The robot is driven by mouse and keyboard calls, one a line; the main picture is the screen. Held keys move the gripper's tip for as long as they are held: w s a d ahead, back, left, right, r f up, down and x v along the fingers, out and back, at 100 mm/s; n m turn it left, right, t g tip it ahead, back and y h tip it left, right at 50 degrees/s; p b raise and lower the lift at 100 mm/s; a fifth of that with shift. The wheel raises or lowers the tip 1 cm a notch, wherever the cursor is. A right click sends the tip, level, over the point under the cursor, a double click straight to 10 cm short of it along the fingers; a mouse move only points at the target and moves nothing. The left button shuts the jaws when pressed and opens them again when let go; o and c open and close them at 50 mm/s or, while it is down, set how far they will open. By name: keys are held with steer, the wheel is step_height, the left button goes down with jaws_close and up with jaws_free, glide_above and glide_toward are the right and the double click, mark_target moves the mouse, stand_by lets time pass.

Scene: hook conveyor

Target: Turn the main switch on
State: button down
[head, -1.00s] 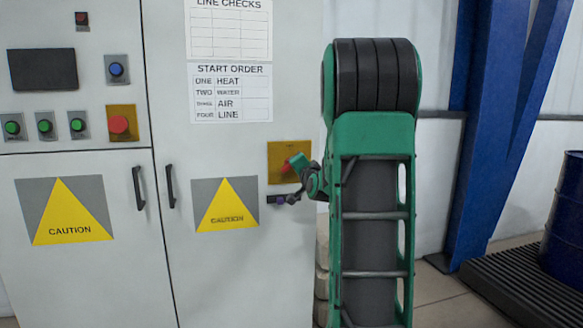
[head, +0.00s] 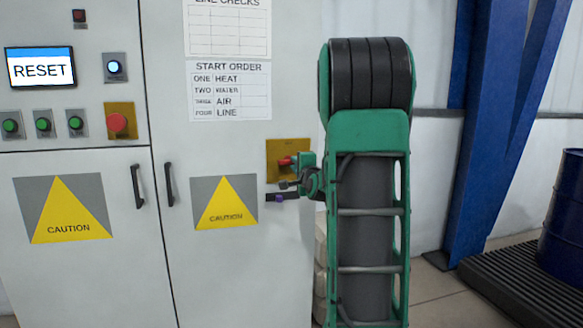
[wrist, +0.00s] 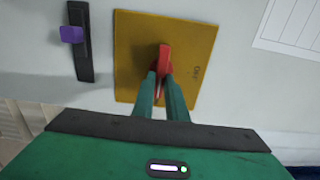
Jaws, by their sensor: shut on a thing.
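The main switch is a red handle (head: 285,161) on a yellow plate (head: 273,147) at the right side of the grey cabinet. My gripper (wrist: 162,84) is shut on the handle, one green finger on each side. In the head view my gripper (head: 294,161) is at the plate, partly hidden by my own arm. The cabinet screen (head: 41,68) is lit and reads RESET.
A blue button (head: 115,67) glows beside the screen. A red button (head: 117,123) and several green buttons (head: 75,123) sit below. A dark strip with a purple knob (wrist: 71,34) is close beside the plate. A blue post (head: 490,130) and drum (head: 563,210) stand at right.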

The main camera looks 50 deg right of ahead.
steer(key=shift+w+a+f, duration=0.15)
steer(key=shift+a+f, duration=0.05)
steer(key=shift+a, duration=0.05)
steer(key=c, duration=1.9)
jaws_free()
steer(key=shift+o, duration=0.7)
steer(key=shift+d, duration=0.1)
steer(key=shift+r, duration=0.1)
steer(key=v, duration=1)
steer(key=shift+s, duration=0.35)
